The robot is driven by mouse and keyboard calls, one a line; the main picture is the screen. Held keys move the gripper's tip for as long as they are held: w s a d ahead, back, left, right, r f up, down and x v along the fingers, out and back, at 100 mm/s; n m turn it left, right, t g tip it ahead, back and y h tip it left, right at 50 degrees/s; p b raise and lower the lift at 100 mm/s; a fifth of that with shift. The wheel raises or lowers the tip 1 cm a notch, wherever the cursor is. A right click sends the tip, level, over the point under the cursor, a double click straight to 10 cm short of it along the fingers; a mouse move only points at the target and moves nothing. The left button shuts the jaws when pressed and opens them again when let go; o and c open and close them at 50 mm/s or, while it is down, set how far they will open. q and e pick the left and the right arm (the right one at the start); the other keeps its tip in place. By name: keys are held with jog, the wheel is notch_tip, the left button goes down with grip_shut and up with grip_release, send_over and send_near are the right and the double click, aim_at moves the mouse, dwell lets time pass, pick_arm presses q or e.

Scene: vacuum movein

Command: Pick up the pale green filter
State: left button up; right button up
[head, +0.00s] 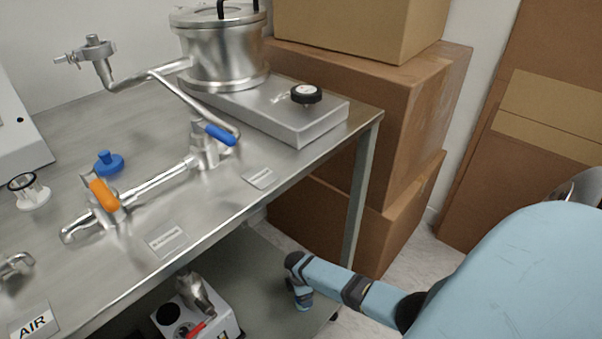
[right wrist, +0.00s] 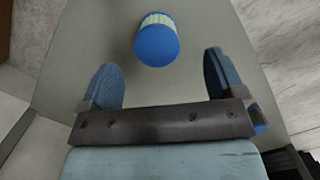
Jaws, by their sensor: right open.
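The pale green filter (right wrist: 157,20) shows in the right wrist view as a cylinder with a pale green ribbed body and a blue end cap facing me. It lies on a grey-green surface, just beyond my right gripper (right wrist: 159,74). The gripper is open and empty, its two blue fingers spread apart, with the filter ahead of the gap between them. In the head view my right gripper (head: 298,285) is low beside the table, over the lower shelf. I cannot make out the filter in the head view. My left gripper is not in view.
The metal table (head: 250,215) with valves and a steel vessel (head: 222,55) stands above the lower shelf (head: 255,270). A table leg (head: 358,190) is close to my right arm. A white pump (head: 222,322) sits on the shelf. Cardboard boxes (head: 340,215) stand behind.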

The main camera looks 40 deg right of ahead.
notch_tip(320, 180, down, 3)
jog(key=shift+d+r+b, duration=0.1)
jog(key=shift+r+b, duration=0.05)
jog(key=shift+b, duration=0.35)
notch_tip(320, 180, down, 2)
jog(key=shift+w+f+b, duration=0.1)
jog(key=shift+b, duration=0.8)
notch_tip(320, 180, down, 2)
jog(key=shift+w+d+f+b, duration=0.1)
jog(key=shift+b, duration=0.85)
jog(key=shift+f, duration=0.25)
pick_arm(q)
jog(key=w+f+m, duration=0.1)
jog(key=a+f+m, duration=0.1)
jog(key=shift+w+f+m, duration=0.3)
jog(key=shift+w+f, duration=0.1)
pick_arm(e)
jog(key=c, duration=1)
jog(key=shift+r, duration=0.1)
